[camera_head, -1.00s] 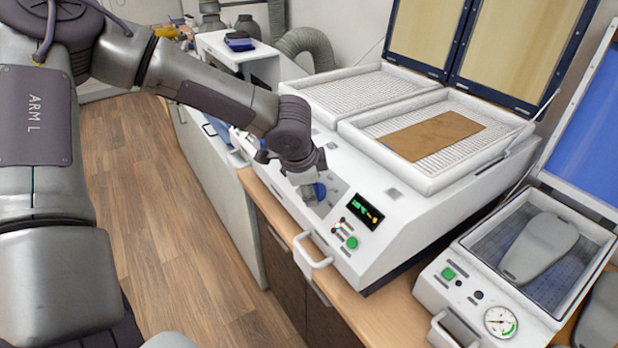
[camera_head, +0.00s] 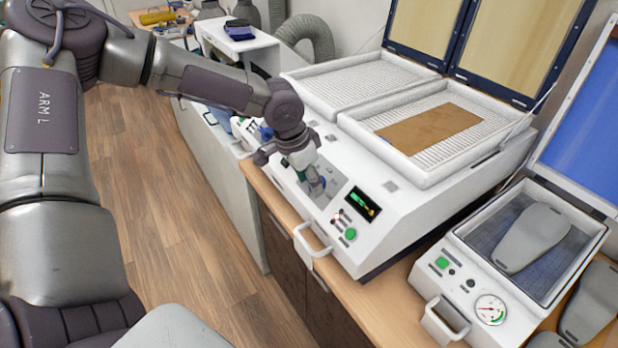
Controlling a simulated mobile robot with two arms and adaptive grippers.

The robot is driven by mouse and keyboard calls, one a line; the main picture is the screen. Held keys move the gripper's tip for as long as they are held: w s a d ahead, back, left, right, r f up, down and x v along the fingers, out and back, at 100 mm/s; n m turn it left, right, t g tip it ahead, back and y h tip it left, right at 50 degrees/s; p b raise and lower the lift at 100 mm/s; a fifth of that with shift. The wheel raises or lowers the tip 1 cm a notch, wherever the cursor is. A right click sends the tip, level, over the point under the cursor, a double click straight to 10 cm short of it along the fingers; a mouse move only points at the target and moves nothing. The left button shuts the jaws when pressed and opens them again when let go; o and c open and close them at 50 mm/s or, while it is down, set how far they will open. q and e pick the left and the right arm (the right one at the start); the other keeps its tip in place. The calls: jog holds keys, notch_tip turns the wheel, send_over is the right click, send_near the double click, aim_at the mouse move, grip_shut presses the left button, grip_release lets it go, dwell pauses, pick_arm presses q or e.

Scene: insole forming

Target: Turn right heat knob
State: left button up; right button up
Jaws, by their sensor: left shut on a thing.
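The white heating machine (camera_head: 365,225) stands on the counter, with a dark display (camera_head: 363,202) and a green button (camera_head: 350,234) on its sloped front panel. My left gripper (camera_head: 315,183) reaches down to this panel, just left of the display. It is shut on the right heat knob, which is mostly hidden between the fingers. Another blue knob (camera_head: 265,131) shows farther left on the panel, partly behind my wrist. My right gripper is not in view.
A brown sheet (camera_head: 430,128) lies on the right mesh tray of the machine, under raised lids. At the right stands a press with a gauge (camera_head: 490,309) and a grey insole form (camera_head: 532,238) inside. The wooden floor at left is clear.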

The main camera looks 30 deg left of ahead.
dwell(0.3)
pick_arm(q)
jog(key=o, duration=1.2)
jog(key=shift+c, duration=0.2)
jog(key=shift+r, duration=0.15)
jog(key=v, duration=1.1)
jog(key=shift+r, duration=0.3)
jog(key=shift+s+a, duration=0.1)
jog(key=shift+a, duration=0.1)
